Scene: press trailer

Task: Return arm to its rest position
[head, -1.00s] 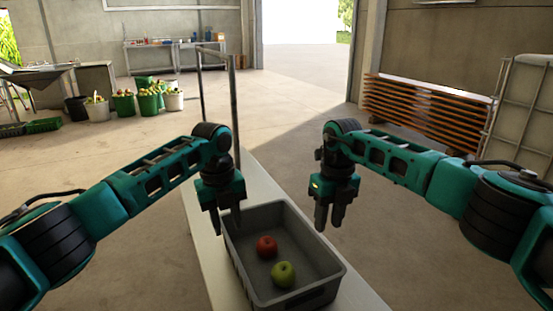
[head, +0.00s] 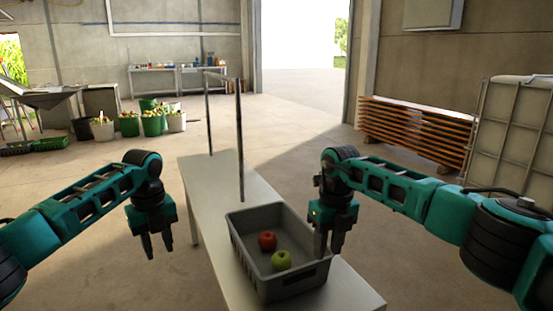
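My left gripper (head: 158,246) hangs over the floor to the left of the table, clear of the crate. Its two fingers point down with a gap between them, and it is empty. My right gripper (head: 328,249) points down at the right edge of the grey crate (head: 248,268), overlapping its rim in the picture. I cannot tell whether it touches the rim. Its fingers are apart with nothing seen between them. A red apple (head: 267,240) and a green apple (head: 281,260) lie inside the crate.
The crate stands on a long pale table (head: 205,192) with a metal frame (head: 240,140) rising at its far part. Buckets of fruit (head: 128,124), a stack of orange slats (head: 415,130) and a white container (head: 515,135) stand farther back. Open floor surrounds the table.

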